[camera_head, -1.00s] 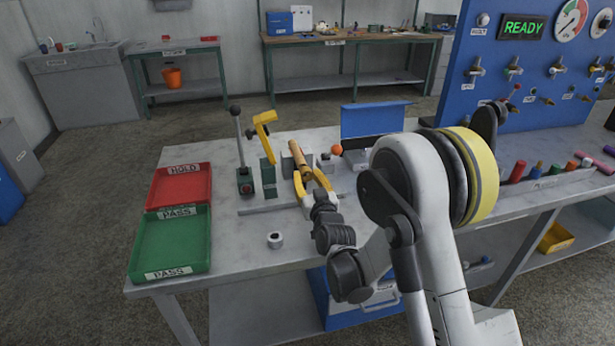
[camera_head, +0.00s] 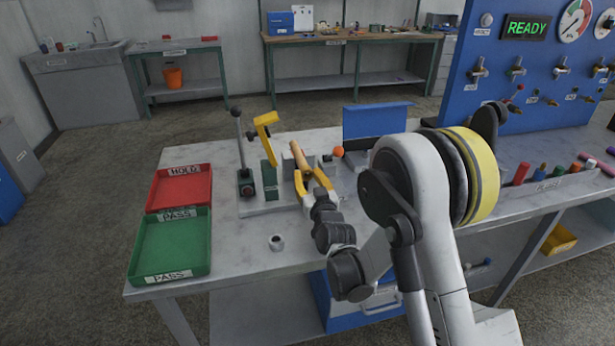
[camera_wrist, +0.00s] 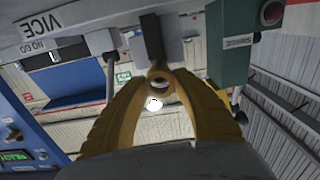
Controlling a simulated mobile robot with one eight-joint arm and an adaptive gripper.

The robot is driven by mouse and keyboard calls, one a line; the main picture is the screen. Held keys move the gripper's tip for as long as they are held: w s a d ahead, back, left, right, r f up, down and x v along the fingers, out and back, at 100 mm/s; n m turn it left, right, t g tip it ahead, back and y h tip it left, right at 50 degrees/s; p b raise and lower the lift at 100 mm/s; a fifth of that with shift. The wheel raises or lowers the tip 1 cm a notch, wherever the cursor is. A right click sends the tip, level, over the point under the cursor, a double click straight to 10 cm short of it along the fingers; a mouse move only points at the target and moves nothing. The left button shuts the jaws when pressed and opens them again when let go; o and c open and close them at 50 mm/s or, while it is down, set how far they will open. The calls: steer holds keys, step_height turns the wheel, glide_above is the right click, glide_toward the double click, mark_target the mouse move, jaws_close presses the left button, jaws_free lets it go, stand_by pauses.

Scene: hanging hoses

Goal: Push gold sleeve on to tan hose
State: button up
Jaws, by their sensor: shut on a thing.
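A tan hose (camera_head: 298,154) stands tilted at the grey vice block on the bench, its upper end free. My gripper (camera_head: 306,172) has its yellow fingers on either side of the lower part, shut on the gold sleeve. In the wrist view the fingertips (camera_wrist: 160,80) meet around a small round brownish ring, the gold sleeve (camera_wrist: 160,85), with its open end showing. The sleeve is in line with the hose and close against it. The fingers hide the joint, so I cannot tell how far the sleeve is on the hose.
A black lever (camera_head: 240,140) and a yellow-topped green clamp (camera_head: 266,150) stand left of the hose. An orange ball (camera_head: 338,151) and blue panel (camera_head: 375,121) are at right. Red tray (camera_head: 180,188), green tray (camera_head: 170,245) and a loose pale ring (camera_head: 276,242) lie left and in front.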

mark_target(305, 177)
steer(key=shift+x, duration=1.45)
stand_by(1.6)
steer(key=shift+w, duration=0.1)
steer(key=shift+c, duration=0.7)
steer(key=o, duration=1.2)
steer(key=v, duration=0.7)
steer(key=shift+s, duration=0.25)
